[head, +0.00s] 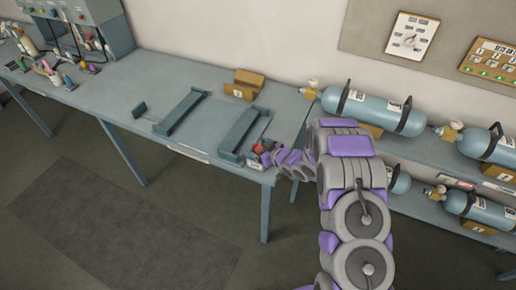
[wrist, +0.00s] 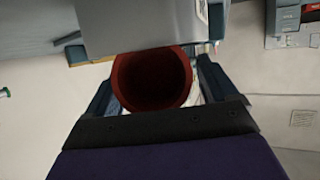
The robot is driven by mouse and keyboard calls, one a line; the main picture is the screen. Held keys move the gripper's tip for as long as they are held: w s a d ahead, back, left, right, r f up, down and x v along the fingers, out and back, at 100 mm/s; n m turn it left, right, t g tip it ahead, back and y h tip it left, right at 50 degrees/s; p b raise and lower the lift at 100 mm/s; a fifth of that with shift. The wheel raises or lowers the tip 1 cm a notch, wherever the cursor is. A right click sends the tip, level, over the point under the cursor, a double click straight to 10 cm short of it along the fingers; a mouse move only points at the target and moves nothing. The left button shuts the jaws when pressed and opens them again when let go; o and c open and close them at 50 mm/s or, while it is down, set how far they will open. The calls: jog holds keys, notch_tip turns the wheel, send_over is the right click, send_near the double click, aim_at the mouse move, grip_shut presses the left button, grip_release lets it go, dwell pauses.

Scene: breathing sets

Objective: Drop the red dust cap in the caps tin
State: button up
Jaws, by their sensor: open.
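The red dust cap (wrist: 152,82) shows in the wrist view as a round red cup with a dark hollow, between the fingers of my gripper (wrist: 155,88). The fingers stand open on either side of it; I cannot tell whether they touch it. In the head view my gripper (head: 262,157) is at the right front corner of the blue-grey bench (head: 170,78), with a small patch of red (head: 258,148) at it. I cannot make out the caps tin in either view; it may be hidden by the gripper.
Two blue-grey cradles (head: 181,113) (head: 238,133) and an open cardboard box (head: 244,85) stand on the bench. Blue cylinders (head: 372,108) lie on the rack at right. A test cabinet (head: 85,28) and small tools are at far left.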

jog(key=p+v, duration=0.1)
jog(key=v, duration=1.6)
jog(key=shift+s+d, duration=0.1)
